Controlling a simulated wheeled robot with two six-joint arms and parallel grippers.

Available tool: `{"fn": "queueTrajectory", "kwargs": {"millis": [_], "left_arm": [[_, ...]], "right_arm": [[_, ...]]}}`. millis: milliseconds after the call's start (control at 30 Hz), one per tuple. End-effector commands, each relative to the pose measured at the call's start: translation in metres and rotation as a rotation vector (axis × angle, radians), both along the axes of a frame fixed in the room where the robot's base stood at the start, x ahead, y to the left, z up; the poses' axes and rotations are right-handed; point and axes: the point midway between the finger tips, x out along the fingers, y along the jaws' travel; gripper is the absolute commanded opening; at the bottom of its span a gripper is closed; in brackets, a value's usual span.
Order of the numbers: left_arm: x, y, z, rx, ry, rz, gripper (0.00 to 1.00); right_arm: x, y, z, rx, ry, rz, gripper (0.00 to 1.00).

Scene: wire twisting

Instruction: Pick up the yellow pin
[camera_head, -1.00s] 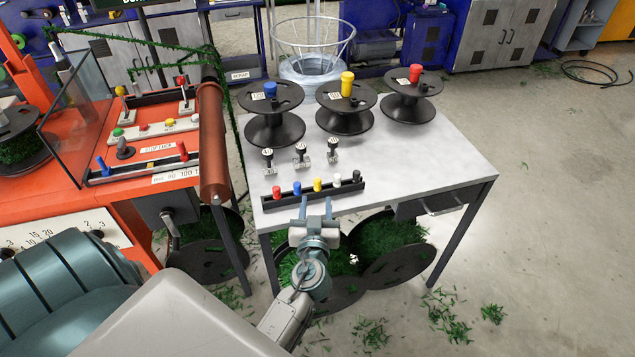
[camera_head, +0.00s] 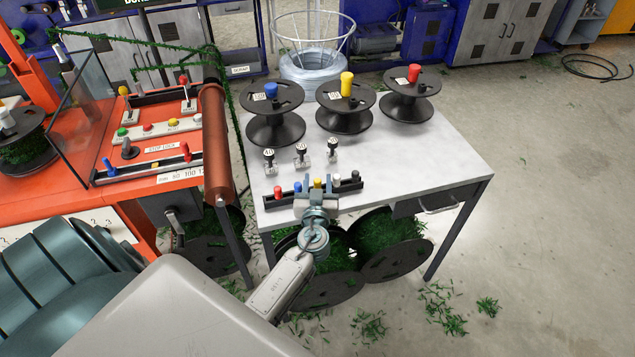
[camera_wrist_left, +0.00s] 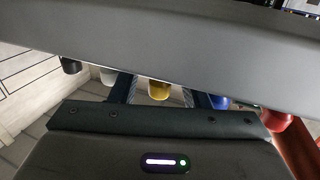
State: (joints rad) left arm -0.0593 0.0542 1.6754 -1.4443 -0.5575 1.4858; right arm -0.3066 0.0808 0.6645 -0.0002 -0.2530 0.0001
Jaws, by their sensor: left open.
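The yellow pin (camera_head: 317,183) stands in a dark rack (camera_head: 267,203) at the front of the grey table, in a row with red, blue, white and black pins. My left gripper (camera_head: 317,187) is at the rack, its open fingers on either side of the yellow pin. In the left wrist view the yellow pin (camera_wrist_left: 158,90) hangs into sight between the two fingers (camera_wrist_left: 157,92), with a visible gap on both sides. Its other end is hidden behind the grey bar. My right gripper is not in view.
The blue pin (camera_head: 297,187) and white pin (camera_head: 336,179) stand close beside the fingers. Small levers (camera_head: 301,156) and spools (camera_head: 345,108) stand farther back on the table (camera_head: 420,150). An orange bench (camera_head: 60,200) is on the left. The table's right front is clear.

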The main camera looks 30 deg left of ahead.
Motion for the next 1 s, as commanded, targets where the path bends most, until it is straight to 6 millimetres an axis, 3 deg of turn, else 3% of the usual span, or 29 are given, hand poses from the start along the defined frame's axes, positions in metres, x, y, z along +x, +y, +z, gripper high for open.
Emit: {"fn": "queueTrajectory", "kwargs": {"millis": [67, 300, 733, 1000], "left_arm": [[0.000, 0.000, 0.000, 0.000, 0.000, 0.000, 0.42], [0.000, 0.000, 0.000, 0.000, 0.000, 0.000, 0.00], [0.000, 0.000, 0.006, -0.001, -0.002, 0.001, 0.00], [0.000, 0.000, 0.038, -0.001, -0.006, -0.001, 0.00]], "right_arm": [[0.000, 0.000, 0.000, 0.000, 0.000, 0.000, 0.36], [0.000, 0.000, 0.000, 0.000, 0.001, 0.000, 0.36], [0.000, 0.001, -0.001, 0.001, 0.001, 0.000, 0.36], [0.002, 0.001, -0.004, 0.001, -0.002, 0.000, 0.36]]}}
